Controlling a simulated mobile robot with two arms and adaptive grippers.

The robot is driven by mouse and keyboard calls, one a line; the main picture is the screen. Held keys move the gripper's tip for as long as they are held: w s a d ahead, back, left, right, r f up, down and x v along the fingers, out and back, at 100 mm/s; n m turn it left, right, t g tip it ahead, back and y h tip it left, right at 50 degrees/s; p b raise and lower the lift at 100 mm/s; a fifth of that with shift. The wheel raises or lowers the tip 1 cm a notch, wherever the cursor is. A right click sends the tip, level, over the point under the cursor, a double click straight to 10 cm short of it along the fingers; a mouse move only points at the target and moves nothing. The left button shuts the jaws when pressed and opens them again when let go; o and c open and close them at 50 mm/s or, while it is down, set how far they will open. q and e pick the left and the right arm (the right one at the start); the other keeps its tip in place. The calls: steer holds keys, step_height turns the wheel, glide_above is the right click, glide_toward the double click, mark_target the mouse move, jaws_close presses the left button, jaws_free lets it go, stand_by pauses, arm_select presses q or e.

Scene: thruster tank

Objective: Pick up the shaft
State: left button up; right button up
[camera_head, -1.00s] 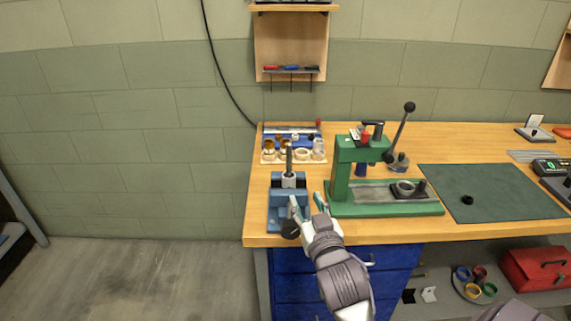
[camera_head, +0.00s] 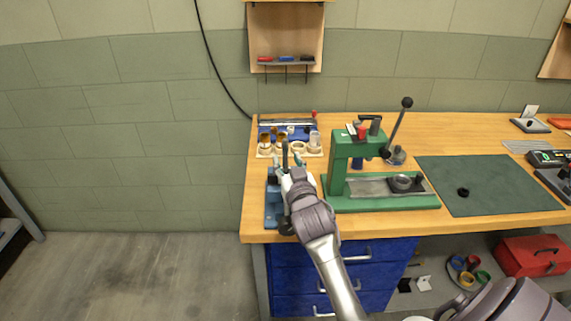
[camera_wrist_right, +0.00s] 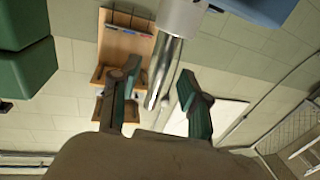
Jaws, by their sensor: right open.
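The shaft (camera_head: 285,154) stands upright in the blue vise (camera_head: 273,212) near the left end of the bench. Its dark upper end shows above my right gripper (camera_head: 290,168) in the head view, and its lower part is hidden by the gripper. In the right wrist view the shaft (camera_wrist_right: 166,68) is a shiny metal rod with a pale wider collar (camera_wrist_right: 184,14). My right gripper's two fingers (camera_wrist_right: 157,98) are apart, one to each side of the rod. I cannot tell whether either finger touches it. My left gripper is out of view.
The green press (camera_head: 341,165) stands close to the right of the vise. A rack of rings and tools (camera_head: 311,153) lies behind it. A green mat (camera_head: 487,186) with a small black part is farther right. The bench's front edge (camera_head: 400,228) lies below the vise.

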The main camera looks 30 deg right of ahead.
steer(key=x, duration=0.2)
steer(key=shift+w+f, duration=0.1)
steer(key=shift+w, duration=0.25)
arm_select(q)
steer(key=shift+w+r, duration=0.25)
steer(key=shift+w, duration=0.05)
arm_select(e)
steer(key=shift+s, duration=0.1)
steer(key=shift+c, duration=1.1)
jaws_close()
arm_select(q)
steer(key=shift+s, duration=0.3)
arm_select(e)
step_height(320, 180, up, 10)
steer(key=shift+r, duration=0.2)
arm_select(q)
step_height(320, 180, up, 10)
steer(key=p, duration=1)
arm_select(e)
step_height(320, 180, up, 10)
